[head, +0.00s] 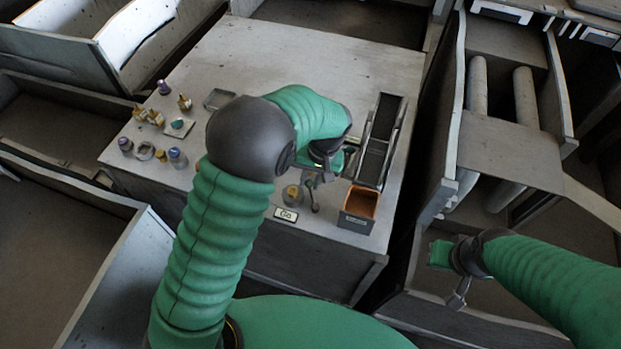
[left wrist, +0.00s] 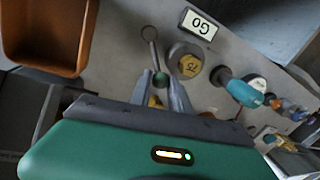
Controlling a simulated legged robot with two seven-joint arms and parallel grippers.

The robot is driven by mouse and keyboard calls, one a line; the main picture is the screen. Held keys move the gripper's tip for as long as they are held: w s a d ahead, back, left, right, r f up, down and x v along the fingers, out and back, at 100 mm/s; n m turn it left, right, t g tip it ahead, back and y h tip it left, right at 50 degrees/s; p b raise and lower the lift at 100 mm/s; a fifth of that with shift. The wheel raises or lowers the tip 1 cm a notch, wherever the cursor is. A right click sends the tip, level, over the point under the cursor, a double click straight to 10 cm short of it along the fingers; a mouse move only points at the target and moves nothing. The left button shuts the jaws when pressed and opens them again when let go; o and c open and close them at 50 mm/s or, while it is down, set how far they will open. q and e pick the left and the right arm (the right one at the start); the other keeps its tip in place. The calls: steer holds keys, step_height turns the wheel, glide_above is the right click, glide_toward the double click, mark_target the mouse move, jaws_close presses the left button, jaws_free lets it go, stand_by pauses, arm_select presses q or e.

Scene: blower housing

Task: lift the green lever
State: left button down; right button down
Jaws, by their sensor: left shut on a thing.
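The green lever, a thin metal rod with a ring at one end and a dark green knob (left wrist: 160,68), stands on the worktop in the left wrist view. In the head view its grey rod (head: 314,201) shows beside the orange-lined bin. My left gripper (left wrist: 163,76) has its two fingers closed on the knob. In the head view the left gripper (head: 312,180) is partly hidden by its own wrist. My right gripper (head: 458,290) hangs at the right, away from the worktop, its fingers too small to judge.
A GO plate (left wrist: 199,24) and a round brass-coloured disc (left wrist: 187,64) lie close to the lever. A teal handle (left wrist: 241,91) stands further right. The orange-lined bin (head: 359,204) and dark rack (head: 381,142) stand right of the gripper. Small bottles (head: 177,157) stand at the left.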

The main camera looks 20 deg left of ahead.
arm_select(q)
steer(key=shift+w+d+r+m+t+p, duration=0.15)
steer(key=shift+d+m+p, duration=0.15)
steer(key=shift+m, duration=0.3)
steer(key=shift+w+d+f+m+t+p, duration=0.1)
steer(key=shift+d+m+t+p, duration=0.15)
steer(key=shift+m, duration=0.35)
steer(key=d+m, duration=0.2)
steer(key=m, duration=0.1)
steer(key=shift+w+p, duration=0.15)
steer(key=shift+p, duration=0.25)
steer(key=d+m, duration=0.1)
steer(key=m, duration=0.1)
steer(key=m+t+p, duration=0.1)
steer(key=shift+d+m, duration=0.35)
steer(key=shift+m, duration=0.05)
steer(key=shift+s+d+m+h, duration=0.2)
steer(key=shift+d+m, duration=0.15)
steer(key=shift+m, duration=0.35)
steer(key=shift+s+d+m+h, duration=0.2)
steer(key=shift+d+m, duration=0.1)
steer(key=shift+m, duration=0.4)
steer(key=shift+p, duration=0.3)
steer(key=c, duration=1.2)
jaws_free()
steer(key=shift+c, duration=0.2)
steer(key=shift+d, duration=0.1)
